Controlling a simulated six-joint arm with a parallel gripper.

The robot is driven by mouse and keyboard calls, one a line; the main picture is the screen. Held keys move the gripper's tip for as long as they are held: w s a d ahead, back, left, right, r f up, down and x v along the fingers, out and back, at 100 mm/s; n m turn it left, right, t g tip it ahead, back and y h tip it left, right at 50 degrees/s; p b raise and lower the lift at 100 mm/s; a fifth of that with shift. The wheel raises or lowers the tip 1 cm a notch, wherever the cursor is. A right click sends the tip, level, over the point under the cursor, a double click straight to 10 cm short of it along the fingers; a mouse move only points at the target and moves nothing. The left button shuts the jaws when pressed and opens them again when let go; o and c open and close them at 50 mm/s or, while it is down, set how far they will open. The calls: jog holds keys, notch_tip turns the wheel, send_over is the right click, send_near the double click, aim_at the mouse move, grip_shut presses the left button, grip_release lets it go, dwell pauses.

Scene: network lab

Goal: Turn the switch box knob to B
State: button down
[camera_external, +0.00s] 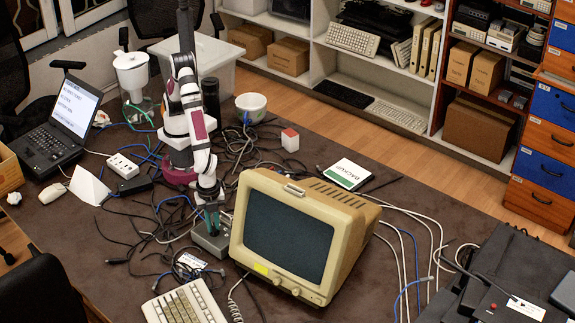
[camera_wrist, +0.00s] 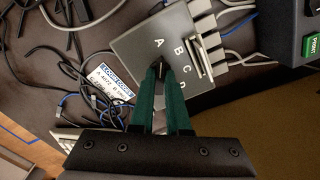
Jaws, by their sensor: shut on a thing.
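The grey switch box (camera_external: 207,241) sits on the table just left of the beige monitor. In the wrist view the switch box (camera_wrist: 142,45) shows the letters A, B, C and D in an arc on its top. My gripper (camera_external: 212,228) points down onto the box. In the wrist view my gripper's green fingers (camera_wrist: 164,72) are closed together on the dark knob (camera_wrist: 162,68), below the letters. The fingers hide most of the knob, so I cannot tell which letter it points to.
Grey plugs (camera_wrist: 207,35) line the box's right side in the wrist view. A printed label card (camera_wrist: 109,80) lies beside the box. The beige monitor (camera_external: 290,238) stands close on the right, the keyboard (camera_external: 185,304) in front. Loose black cables cover the table left of the box.

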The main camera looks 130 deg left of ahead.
aim_at(214, 227)
jog(key=m, duration=0.4)
jog(key=shift+m, duration=1.6)
jog(key=c, duration=0.9)
grip_release()
jog(key=shift+r, duration=0.1)
notch_tip(214, 227, up, 16)
